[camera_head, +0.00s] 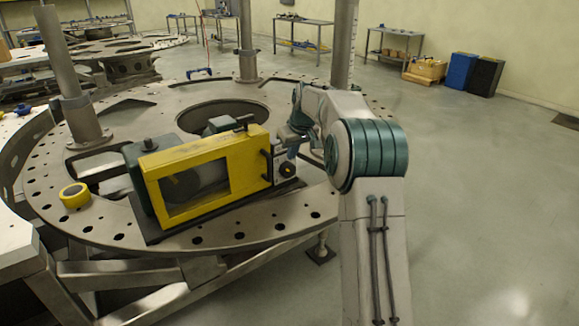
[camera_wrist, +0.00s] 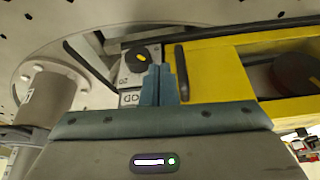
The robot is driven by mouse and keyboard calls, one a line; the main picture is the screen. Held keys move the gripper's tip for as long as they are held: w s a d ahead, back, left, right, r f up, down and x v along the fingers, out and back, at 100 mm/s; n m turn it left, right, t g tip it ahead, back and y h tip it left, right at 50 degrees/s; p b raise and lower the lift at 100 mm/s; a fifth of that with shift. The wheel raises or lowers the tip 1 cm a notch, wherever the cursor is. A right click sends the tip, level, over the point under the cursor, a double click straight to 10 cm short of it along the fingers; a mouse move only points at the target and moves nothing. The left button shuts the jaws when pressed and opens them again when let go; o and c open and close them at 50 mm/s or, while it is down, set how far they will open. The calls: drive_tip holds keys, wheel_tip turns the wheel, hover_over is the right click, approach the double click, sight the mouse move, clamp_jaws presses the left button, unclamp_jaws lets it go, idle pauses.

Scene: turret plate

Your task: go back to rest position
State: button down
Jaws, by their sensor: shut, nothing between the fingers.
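My gripper (camera_wrist: 164,84) shows at the middle of the wrist view, its fingers shut with nothing between them. In the head view my gripper (camera_head: 290,150) is partly hidden by my wrist, close to the right end of a yellow-framed machine (camera_head: 160,163) with a clear window. A grey panel with a dark round knob (camera_head: 286,170) is on that end of the machine. The knob (camera_wrist: 138,59) also shows in the wrist view, left of the fingers. I cannot tell whether the fingers touch the panel.
The machine stands on a round metal turret plate (camera_head: 110,226) with holes and upright posts (camera_head: 70,80). A yellow roll (camera_head: 75,195) lies at the plate's left. The floor (camera_head: 480,200) to the right is clear. Work tables, blue and black bins (camera_head: 460,70) stand farther back.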

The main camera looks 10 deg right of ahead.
drive_tip(key=s+a+r, duration=0.2)
drive_tip(key=s+r, duration=0.1)
drive_tip(key=s, duration=0.3)
drive_tip(key=s+a+r, duration=0.2)
drive_tip(key=s+r, duration=0.1)
drive_tip(key=s, duration=0.3)
drive_tip(key=s+a+f+m, duration=0.1)
drive_tip(key=s+f, duration=0.2)
drive_tip(key=s, duration=1.3)
drive_tip(key=s+a+f+m+g+h, duration=0.1)
drive_tip(key=s+f, duration=0.3)
drive_tip(key=s, duration=1.2)
drive_tip(key=shift+a+f+m, duration=0.15)
drive_tip(key=shift+a+m, duration=0.1)
drive_tip(key=shift+m, duration=0.25)
